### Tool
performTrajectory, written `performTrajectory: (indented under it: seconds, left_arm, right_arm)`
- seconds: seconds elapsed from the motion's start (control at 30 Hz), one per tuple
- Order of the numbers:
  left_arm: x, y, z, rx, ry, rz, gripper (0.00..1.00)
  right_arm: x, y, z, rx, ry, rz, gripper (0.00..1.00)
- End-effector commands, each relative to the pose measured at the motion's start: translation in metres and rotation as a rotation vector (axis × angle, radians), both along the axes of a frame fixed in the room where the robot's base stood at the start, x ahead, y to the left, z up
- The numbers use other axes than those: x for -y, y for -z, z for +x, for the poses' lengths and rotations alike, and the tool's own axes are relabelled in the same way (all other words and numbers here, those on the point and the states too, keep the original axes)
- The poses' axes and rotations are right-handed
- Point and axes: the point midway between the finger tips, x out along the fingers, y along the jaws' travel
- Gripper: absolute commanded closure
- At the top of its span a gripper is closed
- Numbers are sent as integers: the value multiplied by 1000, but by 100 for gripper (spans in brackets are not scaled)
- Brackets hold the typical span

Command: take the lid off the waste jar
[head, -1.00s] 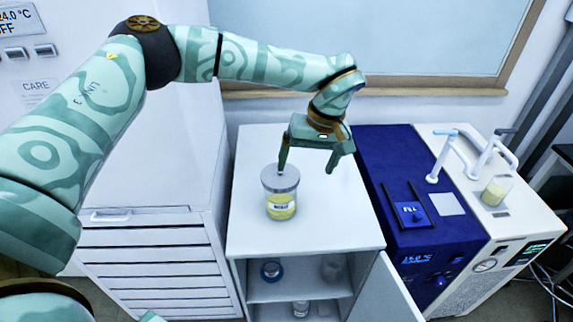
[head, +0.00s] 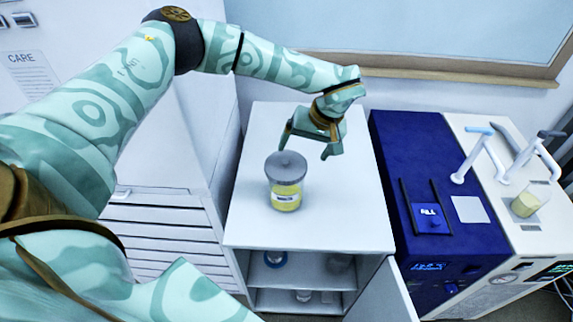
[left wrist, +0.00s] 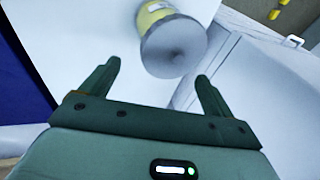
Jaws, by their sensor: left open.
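The waste jar (head: 286,199) stands upright on the white cabinet top, with yellow contents and a white label. Its grey lid (head: 285,165), with a small knob, is on the jar. My left gripper (head: 306,150) is open and empty, behind and slightly right of the lid, apart from it. In the left wrist view, the lid (left wrist: 175,47) appears beyond the open fingers of the left gripper (left wrist: 158,72), nearer the right finger, with part of the jar (left wrist: 152,14) at the top edge. My right gripper is not in view.
The white cabinet top (head: 345,215) is clear around the jar. Its door (head: 385,295) hangs open, showing bottles on shelves. A blue device (head: 400,160) and a white pump unit (head: 530,235) with a flask (head: 527,203) stand at right. A drawer unit (head: 165,225) is at left.

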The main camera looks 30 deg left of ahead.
Motion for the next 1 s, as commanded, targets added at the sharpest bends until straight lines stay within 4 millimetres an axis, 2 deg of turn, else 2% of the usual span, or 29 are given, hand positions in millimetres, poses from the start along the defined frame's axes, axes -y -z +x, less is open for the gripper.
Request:
performTrajectory:
  seconds: [0.1,0.33,0.63,0.8,1.0]
  left_arm:
    - [-4,11,-2,-2,-2,0,12]
    - [-16,45,-6,0,-2,0,12]
    - [-18,50,-6,2,-1,0,12]
    - [-18,50,-6,2,-1,0,58]
    - [-18,51,-6,0,0,0,59]
  right_arm:
    - [1,0,5,9,0,0,62]
    - [2,2,4,7,0,-2,62]
    - [2,3,2,4,0,-2,62]
    - [2,3,1,3,1,-2,62]
    - [0,3,1,1,2,0,62]
